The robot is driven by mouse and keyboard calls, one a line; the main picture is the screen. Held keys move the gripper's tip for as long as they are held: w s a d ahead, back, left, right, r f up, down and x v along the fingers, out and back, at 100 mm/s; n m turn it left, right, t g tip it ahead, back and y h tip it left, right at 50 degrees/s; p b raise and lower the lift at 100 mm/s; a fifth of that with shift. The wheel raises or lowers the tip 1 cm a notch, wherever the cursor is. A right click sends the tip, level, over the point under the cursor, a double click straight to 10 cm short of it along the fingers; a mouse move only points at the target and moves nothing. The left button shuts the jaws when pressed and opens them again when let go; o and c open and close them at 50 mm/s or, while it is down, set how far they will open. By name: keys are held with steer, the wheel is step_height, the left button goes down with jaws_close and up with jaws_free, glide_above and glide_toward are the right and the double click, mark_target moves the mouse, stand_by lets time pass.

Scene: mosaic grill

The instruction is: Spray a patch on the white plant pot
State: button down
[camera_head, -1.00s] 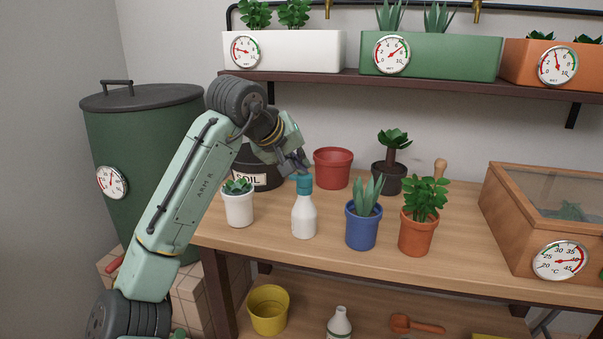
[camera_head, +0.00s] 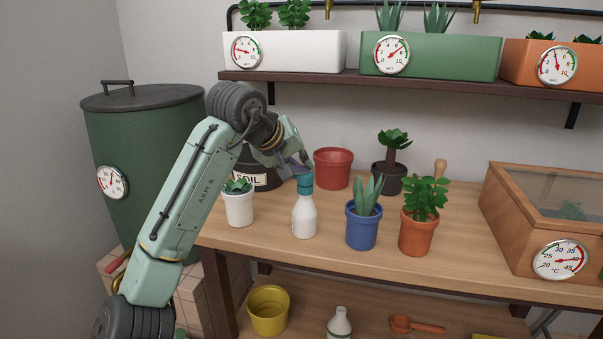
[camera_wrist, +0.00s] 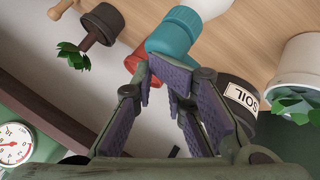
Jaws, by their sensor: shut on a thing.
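The white plant pot (camera_head: 239,209) holds a small succulent and stands at the left of the wooden bench. It also shows at the right edge of the wrist view (camera_wrist: 301,62). A spray bottle with a white body (camera_head: 304,218) and a teal top stands upright on the bench, right of the white pot and apart from it. My gripper (camera_head: 302,170) is at the bottle's teal top, coming from above and behind it. In the wrist view my purple-padded fingers (camera_wrist: 163,78) are shut on the teal top (camera_wrist: 175,35). The exact contact is partly hidden.
A blue pot (camera_head: 361,229) and a terracotta pot (camera_head: 416,238) stand right of the bottle. A red pot (camera_head: 333,168) and a black soil bucket (camera_head: 262,181) are behind. A shelf (camera_head: 350,80) with planters runs above. The bench front is clear.

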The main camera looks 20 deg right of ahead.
steer(key=shift+d+f, duration=0.15)
steer(key=shift+f, duration=0.8)
steer(key=shift+r, duration=0.1)
steer(key=shift+r+p, duration=0.15)
steer(key=shift+p, duration=0.3)
steer(key=shift+w+r+p, duration=0.1)
steer(key=shift+r+p, duration=0.35)
steer(key=shift+p, duration=0.1)
step_height(320, 180, up, 6)
steer(key=p, duration=0.5)
steer(key=shift+f, duration=0.3)
